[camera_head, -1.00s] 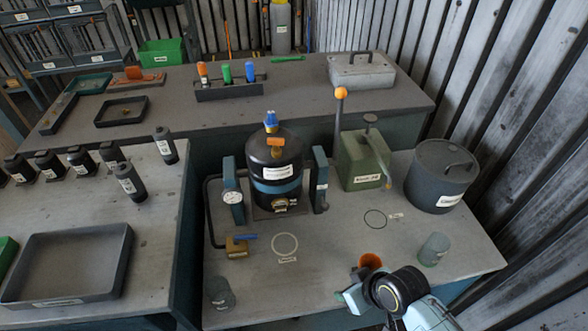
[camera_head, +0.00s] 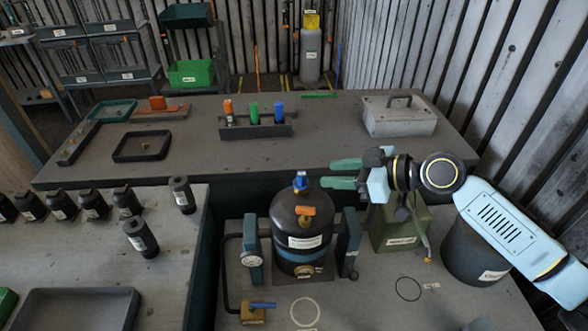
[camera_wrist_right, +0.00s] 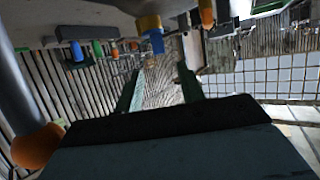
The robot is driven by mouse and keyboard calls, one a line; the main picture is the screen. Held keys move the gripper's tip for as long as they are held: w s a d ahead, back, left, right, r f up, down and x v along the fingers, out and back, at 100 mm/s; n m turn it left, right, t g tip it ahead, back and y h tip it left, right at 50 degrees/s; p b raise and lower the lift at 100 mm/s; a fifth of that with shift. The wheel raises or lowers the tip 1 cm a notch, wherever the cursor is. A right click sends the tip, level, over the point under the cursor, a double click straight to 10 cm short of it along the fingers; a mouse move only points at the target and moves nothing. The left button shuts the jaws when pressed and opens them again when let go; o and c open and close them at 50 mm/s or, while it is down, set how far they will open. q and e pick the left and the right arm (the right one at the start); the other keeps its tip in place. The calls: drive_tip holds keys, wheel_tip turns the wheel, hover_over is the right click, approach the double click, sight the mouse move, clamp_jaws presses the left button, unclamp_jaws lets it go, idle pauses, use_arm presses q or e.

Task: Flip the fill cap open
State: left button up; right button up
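The black vessel (camera_head: 302,222) stands on the near bench in the head view. A small blue cap (camera_head: 300,180), seemingly the fill cap, sits on top of its neck, above an orange tag-like part (camera_head: 305,210). In the right wrist view, which looks upside down, a blue piece (camera_wrist_right: 157,43) on a yellow neck shows at the top, apart from the fingers. My right gripper (camera_head: 328,174) is open and empty. Its green fingers point left, at about cap height in the picture, just right of the cap and not visibly touching it. My left gripper is out of view.
A green box (camera_head: 402,232) and a dark grey drum (camera_head: 470,255) stand right of the vessel, below my right arm. The lever's orange ball (camera_wrist_right: 35,147) is close in the wrist view. A bottle rack (camera_head: 255,131) and grey case (camera_head: 398,117) are on the back bench.

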sight(302, 173)
drive_tip(key=p+x, duration=0.1)
drive_tip(key=x, duration=0.9)
drive_tip(key=shift+w+a+f, duration=0.1)
drive_tip(key=shift+w+a, duration=0.05)
drive_tip(key=shift+a, duration=0.15)
clamp_jaws()
